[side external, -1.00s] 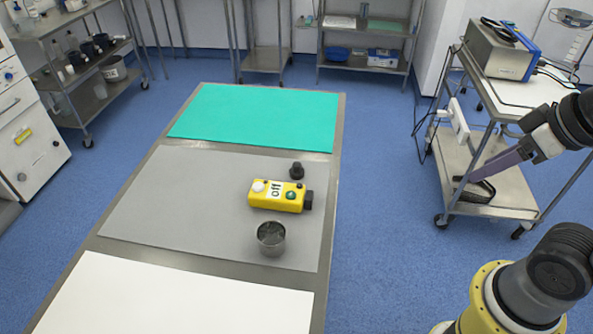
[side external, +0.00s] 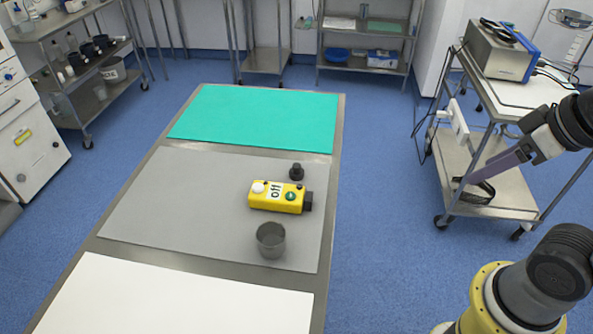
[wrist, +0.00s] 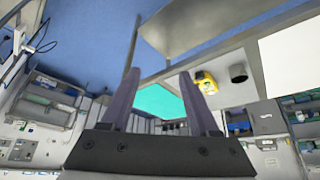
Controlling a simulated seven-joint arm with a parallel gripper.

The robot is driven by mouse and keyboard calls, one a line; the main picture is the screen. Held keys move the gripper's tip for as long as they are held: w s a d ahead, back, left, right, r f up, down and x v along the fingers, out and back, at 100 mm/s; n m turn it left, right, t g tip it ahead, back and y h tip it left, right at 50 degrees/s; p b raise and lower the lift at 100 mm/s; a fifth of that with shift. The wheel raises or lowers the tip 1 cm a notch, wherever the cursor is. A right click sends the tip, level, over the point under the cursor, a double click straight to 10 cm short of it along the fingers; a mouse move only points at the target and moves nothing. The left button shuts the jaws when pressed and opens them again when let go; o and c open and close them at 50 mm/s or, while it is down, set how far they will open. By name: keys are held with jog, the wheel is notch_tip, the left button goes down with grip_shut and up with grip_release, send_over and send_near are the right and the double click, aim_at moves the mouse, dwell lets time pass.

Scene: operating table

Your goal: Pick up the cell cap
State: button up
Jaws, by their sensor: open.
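A small black cap (side external: 297,172) stands on the grey mat (side external: 150,205) near its right edge; it looks like the cell cap. Just in front of it lies a yellow box (side external: 275,196) marked "off", with a white knob, a green button and a black piece on its right end. The box also shows in the wrist view (wrist: 206,82). My gripper (side external: 477,189) is in the air right of the table, well apart from the cap. Its two purple fingers (wrist: 157,77) are spread and empty in the wrist view. I cannot make out the cap there.
A grey cup (side external: 271,240) stands on the mat in front of the box. A green mat (side external: 255,117) lies at the far end and a white sheet (side external: 175,297) at the near end. A steel cart (side external: 505,190) stands behind my gripper. The mat's left side is clear.

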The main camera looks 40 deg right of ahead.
jog(key=w+r+n, duration=0.8)
jog(key=r+n, duration=0.1)
jog(key=r, duration=0.1)
jog(key=n+g, duration=0.6)
jog(key=n, duration=0.4)
send_over(297, 165)
notch_tip(297, 165, down, 14)
notch_tip(297, 165, down, 8)
jog(key=shift+a, duration=0.15)
jog(key=shift+f, duration=3.1)
grip_shut()
